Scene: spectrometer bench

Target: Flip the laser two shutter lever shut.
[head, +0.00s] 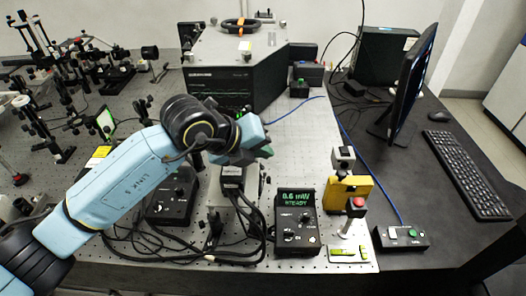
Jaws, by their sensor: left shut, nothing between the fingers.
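My left arm reaches in from the left, and its gripper (260,150) is over the middle of the bench. The gripper is shut with nothing seen in it. Just below it stands a small dark-topped module (232,180) on the bench, partly covered by my wrist. I cannot make out a shutter lever or a laser two label; the lever may be hidden behind my arm or be too small to tell. Whether the gripper touches the module cannot be told. My right gripper is not in view.
A control box (297,222) reads "0.6 mW STEADY". Another box (171,200) sits under my arm among black cables (190,248). A yellow unit (349,191) and a red-button post (356,205) stand right. The large spectrometer (238,65) is behind; optics crowd the left.

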